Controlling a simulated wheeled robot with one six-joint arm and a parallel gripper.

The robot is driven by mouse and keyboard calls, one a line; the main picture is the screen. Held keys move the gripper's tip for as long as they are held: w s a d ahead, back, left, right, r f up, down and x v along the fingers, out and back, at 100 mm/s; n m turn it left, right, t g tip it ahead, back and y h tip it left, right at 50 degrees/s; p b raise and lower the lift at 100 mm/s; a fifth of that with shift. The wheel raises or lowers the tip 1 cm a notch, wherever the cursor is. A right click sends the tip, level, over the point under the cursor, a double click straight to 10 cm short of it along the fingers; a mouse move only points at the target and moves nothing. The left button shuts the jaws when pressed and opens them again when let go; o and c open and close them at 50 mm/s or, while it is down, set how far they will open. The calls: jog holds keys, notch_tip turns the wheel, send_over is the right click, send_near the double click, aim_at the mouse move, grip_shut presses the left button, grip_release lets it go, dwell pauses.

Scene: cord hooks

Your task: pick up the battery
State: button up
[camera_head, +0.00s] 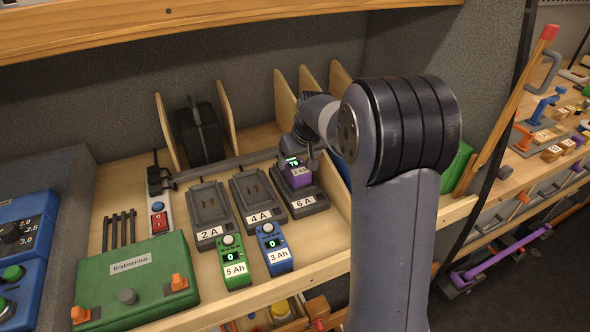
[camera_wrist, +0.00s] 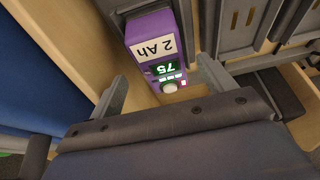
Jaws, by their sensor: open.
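A purple battery (camera_head: 299,178) with a "2 Ah" label and a lit green display sits in the charger marked 6 A (camera_head: 305,204). In the wrist view the purple battery (camera_wrist: 157,48) shows upside down, its knob end toward me. My gripper (camera_wrist: 163,86) is open, with one finger on each side of the battery's near end; I cannot tell whether they touch it. In the head view my gripper (camera_head: 303,155) is at the battery's upper end and partly hides it. A green 5 Ah battery (camera_head: 232,262) and a blue 3 Ah battery (camera_head: 274,249) stand at the shelf's front.
Chargers marked 2 A (camera_head: 209,213) and 4 A (camera_head: 258,196) are empty, left of the 6 A one. A green box (camera_head: 137,283) and a red-switched power strip (camera_head: 159,215) lie further left. Wooden dividers (camera_head: 286,103) stand behind.

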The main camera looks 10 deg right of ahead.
aim_at(295, 163)
jog(key=shift+w+p+x, duration=0.15)
jog(key=shift+p+x, duration=0.3)
jog(key=shift+x, duration=0.5)
jog(key=shift+w+p+x, duration=0.2)
jog(key=shift+p+x, duration=0.2)
jog(key=shift+x, duration=0.55)
jog(key=shift+w+a+f, duration=0.2)
jog(key=shift+w+f, duration=0.05)
jog(key=shift+f, duration=0.2)
jog(key=c, duration=1.4)
jog(key=shift+r, duration=0.1)
jog(key=shift+c, duration=0.6)
